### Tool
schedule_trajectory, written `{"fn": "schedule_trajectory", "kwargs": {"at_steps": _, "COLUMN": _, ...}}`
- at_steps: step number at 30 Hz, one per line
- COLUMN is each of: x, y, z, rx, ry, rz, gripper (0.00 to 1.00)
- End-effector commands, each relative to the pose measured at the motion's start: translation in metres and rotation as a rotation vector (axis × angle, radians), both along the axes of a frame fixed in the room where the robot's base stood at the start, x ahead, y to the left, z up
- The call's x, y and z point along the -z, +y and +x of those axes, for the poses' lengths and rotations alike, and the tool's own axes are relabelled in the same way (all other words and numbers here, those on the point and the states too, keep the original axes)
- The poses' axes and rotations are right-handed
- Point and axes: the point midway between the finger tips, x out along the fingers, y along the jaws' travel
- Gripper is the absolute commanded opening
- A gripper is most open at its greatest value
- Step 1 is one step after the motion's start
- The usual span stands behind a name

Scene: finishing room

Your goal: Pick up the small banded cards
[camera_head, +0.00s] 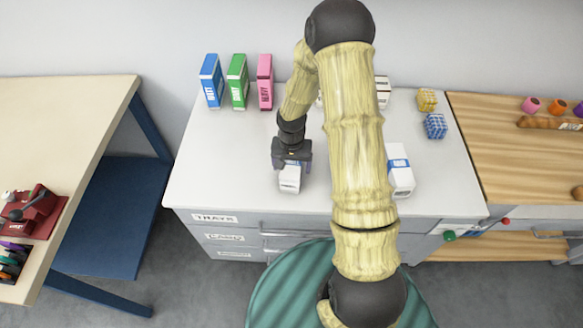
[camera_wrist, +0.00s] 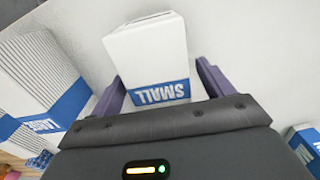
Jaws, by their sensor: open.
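The small banded cards are a white block with a blue band reading SMALL. In the wrist view the small banded cards (camera_wrist: 148,50) stand between my gripper's two purple fingers (camera_wrist: 162,88), with a visible gap at the right finger. In the head view the small banded cards (camera_head: 290,182) show on the white counter, partly hidden by my gripper (camera_head: 292,160). My gripper is open around them, pointing down. Whether the left finger touches them I cannot tell.
A larger white block with a blue band (camera_head: 400,177) stands to the right; it also shows in the wrist view (camera_wrist: 38,68). Blue (camera_head: 211,82), green (camera_head: 237,82) and pink (camera_head: 265,82) boxes stand behind. Yellow (camera_head: 427,99) and blue (camera_head: 435,126) patterned cubes are at right.

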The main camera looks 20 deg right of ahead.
Motion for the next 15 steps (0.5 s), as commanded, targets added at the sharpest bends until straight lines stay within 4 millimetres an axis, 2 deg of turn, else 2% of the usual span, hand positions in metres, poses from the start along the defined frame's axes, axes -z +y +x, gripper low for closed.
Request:
{"fn": "schedule_trajectory", "kwargs": {"at_steps": 4, "x": 0.0116, "y": 0.0005, "z": 0.0001, "rx": -0.002, "ry": 0.000, "rz": 0.000, "gripper": 0.80}}
{"fn": "schedule_trajectory", "kwargs": {"at_steps": 15, "x": 0.0123, "y": 0.0002, "z": 0.0003, "rx": -0.001, "ry": -0.001, "rz": 0.001, "gripper": 0.80}}
